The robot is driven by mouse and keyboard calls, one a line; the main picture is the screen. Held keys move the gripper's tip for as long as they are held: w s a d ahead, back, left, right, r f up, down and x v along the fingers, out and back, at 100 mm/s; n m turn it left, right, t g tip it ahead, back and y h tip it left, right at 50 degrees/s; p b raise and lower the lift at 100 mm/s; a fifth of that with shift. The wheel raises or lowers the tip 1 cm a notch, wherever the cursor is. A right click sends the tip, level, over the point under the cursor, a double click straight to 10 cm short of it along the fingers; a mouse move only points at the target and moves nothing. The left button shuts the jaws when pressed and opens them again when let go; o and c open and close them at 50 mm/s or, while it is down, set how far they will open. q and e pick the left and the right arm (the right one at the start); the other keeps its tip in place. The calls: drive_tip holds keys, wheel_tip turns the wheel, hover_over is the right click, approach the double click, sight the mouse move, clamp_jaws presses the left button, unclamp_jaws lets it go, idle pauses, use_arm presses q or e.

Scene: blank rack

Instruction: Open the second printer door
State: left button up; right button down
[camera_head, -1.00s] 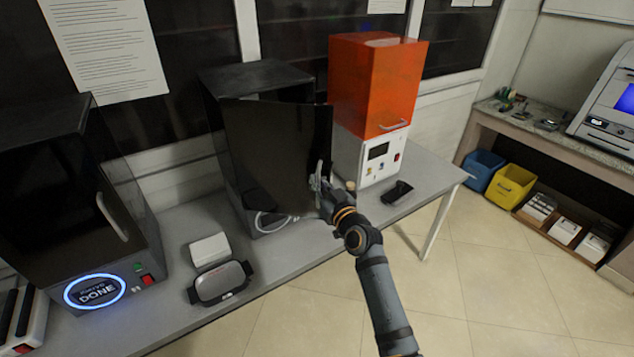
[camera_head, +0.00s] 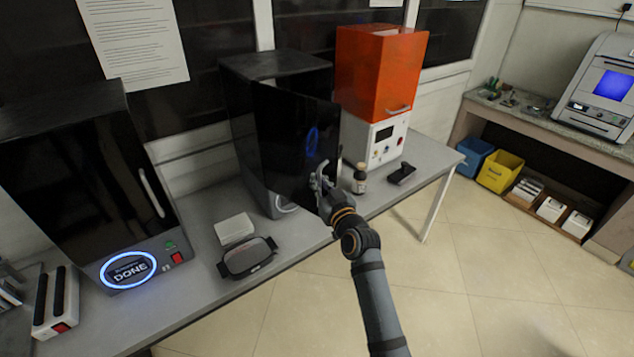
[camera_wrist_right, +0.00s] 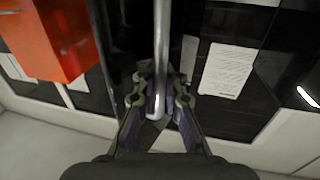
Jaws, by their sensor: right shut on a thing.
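The second printer (camera_head: 265,66) is the black box in the middle of the table. Its dark glossy door (camera_head: 285,130) stands partly open, with its right edge swung out from the body. My right gripper (camera_head: 321,182) is at that edge, shut on the door handle. In the right wrist view, the fingers close around the upright metal handle bar (camera_wrist_right: 162,50). Most of the printer's front and its inside are hidden by the door. My left gripper is not in view.
The first black printer (camera_head: 75,185), with a lit "DONE" ring, stands at left. A headset (camera_head: 247,258) and white box (camera_head: 234,229) lie between the printers. An orange-and-white machine (camera_head: 380,75), a small bottle (camera_head: 360,179) and a black device (camera_head: 402,174) are at right. The floor in front is clear.

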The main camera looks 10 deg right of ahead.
drive_tip(key=shift+f, duration=0.2)
drive_tip(key=c, duration=1.8)
unclamp_jaws()
drive_tip(key=shift+s, duration=0.1)
drive_tip(key=shift+o, duration=0.4)
drive_tip(key=shift+s+d+r, duration=0.2)
drive_tip(key=shift+d, duration=0.05)
drive_tip(key=s+d, duration=0.2)
drive_tip(key=s, duration=0.9)
drive_tip(key=shift+s, duration=0.4)
